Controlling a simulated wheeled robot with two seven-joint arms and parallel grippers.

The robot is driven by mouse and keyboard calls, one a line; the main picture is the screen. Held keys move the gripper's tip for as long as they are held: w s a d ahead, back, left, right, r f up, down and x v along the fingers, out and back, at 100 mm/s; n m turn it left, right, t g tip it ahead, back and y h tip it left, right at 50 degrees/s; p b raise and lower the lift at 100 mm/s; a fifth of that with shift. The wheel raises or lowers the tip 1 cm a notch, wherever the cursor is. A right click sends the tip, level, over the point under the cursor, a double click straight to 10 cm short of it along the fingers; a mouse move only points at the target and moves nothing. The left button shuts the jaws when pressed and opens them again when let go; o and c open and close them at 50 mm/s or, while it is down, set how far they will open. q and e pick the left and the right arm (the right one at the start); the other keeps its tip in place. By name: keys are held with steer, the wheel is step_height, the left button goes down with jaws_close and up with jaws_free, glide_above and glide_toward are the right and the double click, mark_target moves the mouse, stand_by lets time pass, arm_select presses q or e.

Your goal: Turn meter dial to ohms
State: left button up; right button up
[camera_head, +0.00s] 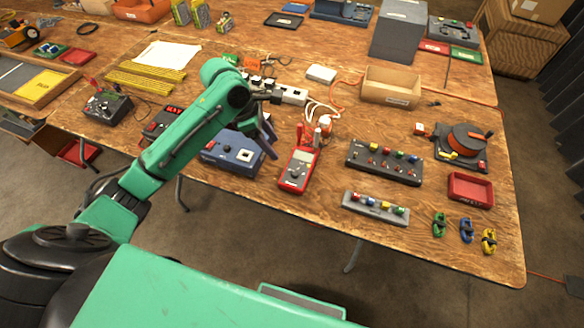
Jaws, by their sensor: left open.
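The red meter (299,168) lies on the wooden table at the middle of the head view, with its round dial on the lower half of its face. The dial's marks are too small to read. My left gripper (270,128) is above the table, to the left of the meter's top end and apart from the dial. It is open, with nothing seen between its fingers. My left arm reaches in from the lower left and hides part of the table behind it. My right gripper is not in view.
A blue box (233,158) stands left of the meter. A dark panel with coloured knobs (384,163) and a grey strip with coloured caps (375,207) lie to its right. White and orange cables (321,109) lie behind it. Bare table lies in front.

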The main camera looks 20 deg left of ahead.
mark_target(295, 173)
arm_select(q)
steer(key=x, duration=1.4)
steer(key=shift+r, duration=0.15)
jaws_close()
